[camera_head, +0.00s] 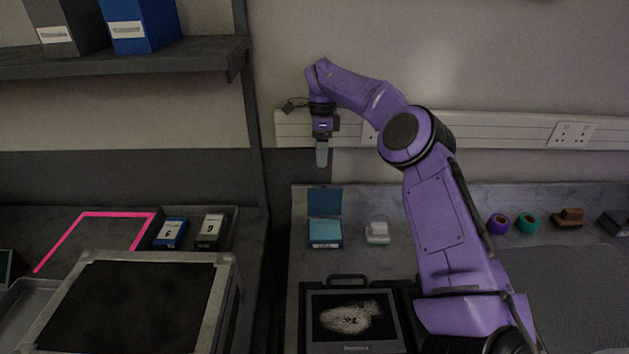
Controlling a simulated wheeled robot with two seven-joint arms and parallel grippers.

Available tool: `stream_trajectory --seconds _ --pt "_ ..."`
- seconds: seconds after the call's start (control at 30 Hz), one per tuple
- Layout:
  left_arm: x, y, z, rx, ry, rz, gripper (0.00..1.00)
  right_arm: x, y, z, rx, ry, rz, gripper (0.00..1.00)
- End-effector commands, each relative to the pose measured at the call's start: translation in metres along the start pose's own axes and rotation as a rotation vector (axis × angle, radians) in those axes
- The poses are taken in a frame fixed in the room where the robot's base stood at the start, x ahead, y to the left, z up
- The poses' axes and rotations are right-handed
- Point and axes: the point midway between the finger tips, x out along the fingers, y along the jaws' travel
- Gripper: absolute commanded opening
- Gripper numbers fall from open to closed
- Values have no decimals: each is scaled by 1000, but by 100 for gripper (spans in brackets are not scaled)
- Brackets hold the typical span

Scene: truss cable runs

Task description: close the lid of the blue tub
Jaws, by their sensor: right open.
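The blue tub (325,243) stands on the grey worktop near the middle of the picture. Its lid (324,200) is open and stands upright at the tub's back edge, and the lighter blue inside of the tub shows. My right gripper (322,158) points downward above the raised lid, in front of the wall. It is open and empty, and a gap shows between its fingertips and the lid's top edge. Its fingers overlap in this view. My left gripper is not in view.
A small white-topped container (377,233) stands just right of the tub. A black case (350,320) lies in front of it. Purple tape (498,223), green tape (527,223) and a brown brush (568,219) lie farther right. A dark shelf (130,57) hangs at upper left.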

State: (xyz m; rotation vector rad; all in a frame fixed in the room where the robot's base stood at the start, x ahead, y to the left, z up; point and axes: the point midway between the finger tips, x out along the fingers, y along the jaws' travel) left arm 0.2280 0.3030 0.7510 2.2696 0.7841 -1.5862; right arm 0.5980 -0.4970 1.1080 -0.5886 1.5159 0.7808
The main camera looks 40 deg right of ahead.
Motion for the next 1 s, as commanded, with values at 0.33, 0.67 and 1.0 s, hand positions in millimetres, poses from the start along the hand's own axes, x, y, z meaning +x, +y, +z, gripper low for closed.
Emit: stream_trajectory --seconds 0.33,0.67,1.0 --pt "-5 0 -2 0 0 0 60 78 -4 3 3 10 7 60" --pt "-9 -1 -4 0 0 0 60 102 -4 5 3 9 3 60" --pt "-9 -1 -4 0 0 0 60 102 -5 5 2 10 2 0"
